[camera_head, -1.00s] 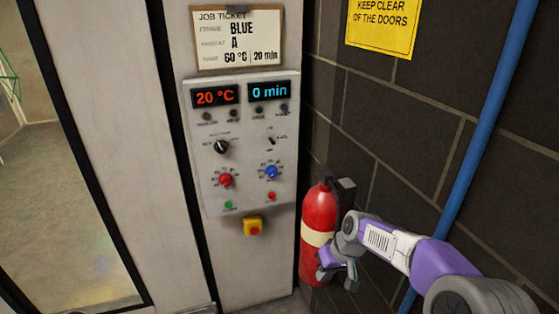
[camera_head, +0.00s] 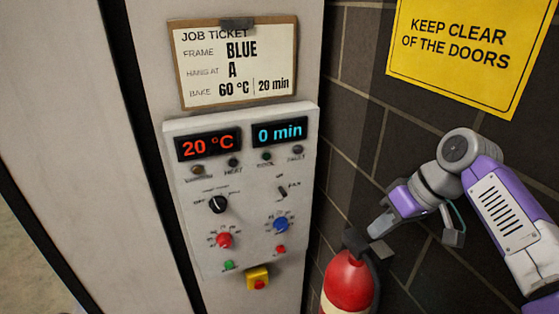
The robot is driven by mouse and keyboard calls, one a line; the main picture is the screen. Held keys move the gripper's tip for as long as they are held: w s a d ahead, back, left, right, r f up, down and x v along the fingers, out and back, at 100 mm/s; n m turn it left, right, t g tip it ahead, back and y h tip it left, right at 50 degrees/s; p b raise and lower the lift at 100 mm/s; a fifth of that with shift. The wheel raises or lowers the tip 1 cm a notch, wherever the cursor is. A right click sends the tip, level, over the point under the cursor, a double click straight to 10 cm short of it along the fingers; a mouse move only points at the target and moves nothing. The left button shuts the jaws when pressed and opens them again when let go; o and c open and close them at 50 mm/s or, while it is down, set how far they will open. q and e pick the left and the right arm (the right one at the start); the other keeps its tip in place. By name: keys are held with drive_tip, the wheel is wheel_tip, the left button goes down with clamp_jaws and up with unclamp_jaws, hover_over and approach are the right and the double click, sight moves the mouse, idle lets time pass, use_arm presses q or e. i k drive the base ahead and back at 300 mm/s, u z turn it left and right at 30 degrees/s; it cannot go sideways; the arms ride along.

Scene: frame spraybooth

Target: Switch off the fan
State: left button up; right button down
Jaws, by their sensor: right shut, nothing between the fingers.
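The fan switch (camera_head: 281,192) is a small dark toggle on the right half of the pale control panel (camera_head: 190,262), with a FAN label beside it. The panel is fixed to a light cabinet post. My right gripper (camera_head: 378,237) is shut and empty, to the right of the panel and apart from it, in front of the brick wall and above the fire extinguisher. My left gripper is not in view.
The panel also has a black selector knob (camera_head: 219,204), a red knob (camera_head: 224,240), a blue knob (camera_head: 281,224) and small push buttons. A yellow emergency-stop box (camera_head: 257,278) sits below. A red fire extinguisher (camera_head: 348,283) stands right of the post. Displays read 20 °C and 0 min.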

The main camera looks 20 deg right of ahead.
sight(282, 192)
drive_tip(key=i, duration=0.95)
